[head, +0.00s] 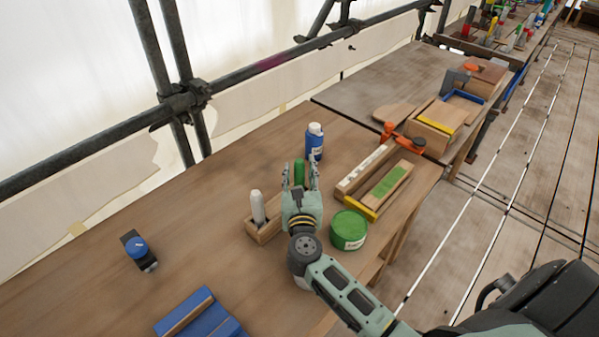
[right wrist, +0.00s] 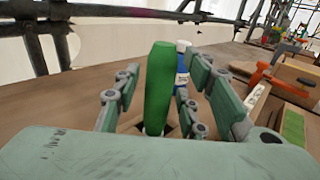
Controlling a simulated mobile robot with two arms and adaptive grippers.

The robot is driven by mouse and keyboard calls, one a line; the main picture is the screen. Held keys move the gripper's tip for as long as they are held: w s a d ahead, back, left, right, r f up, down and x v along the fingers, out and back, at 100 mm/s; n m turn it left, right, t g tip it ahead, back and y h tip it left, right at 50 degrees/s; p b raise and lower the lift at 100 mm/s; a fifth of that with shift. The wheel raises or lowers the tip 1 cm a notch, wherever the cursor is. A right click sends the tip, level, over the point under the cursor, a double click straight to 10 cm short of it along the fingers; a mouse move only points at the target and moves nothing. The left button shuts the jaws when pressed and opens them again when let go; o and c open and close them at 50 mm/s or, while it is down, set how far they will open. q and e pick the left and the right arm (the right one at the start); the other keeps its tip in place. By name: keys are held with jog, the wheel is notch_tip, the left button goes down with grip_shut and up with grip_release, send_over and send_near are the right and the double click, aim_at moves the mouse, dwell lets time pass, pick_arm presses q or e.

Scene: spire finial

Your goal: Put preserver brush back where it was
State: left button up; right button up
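The preserver brush appears to be the one with the green handle (head: 299,172), which also shows upright in the right wrist view (right wrist: 160,85). Its lower end meets a dark opening of the wooden holder (head: 266,236); how deep it sits is hidden. My right gripper (head: 300,172) is around the green handle, one finger on each side. In the right wrist view the fingers (right wrist: 165,78) are spread, with gaps between them and the handle. A white-handled tool (head: 257,207) stands in the left part of the same holder. My left gripper is not in view.
A blue bottle (head: 315,142) stands behind the gripper, and a green tin (head: 348,231) close to its right. A wooden tray (head: 365,168) lies farther right. A blue-topped tool (head: 137,249) and blue block (head: 203,316) are left. The bench between is bare.

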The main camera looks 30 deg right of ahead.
jog(key=shift+r, duration=0.25)
jog(key=b+v, duration=0.2)
jog(key=v, duration=1)
jog(key=shift+s+f, duration=0.1)
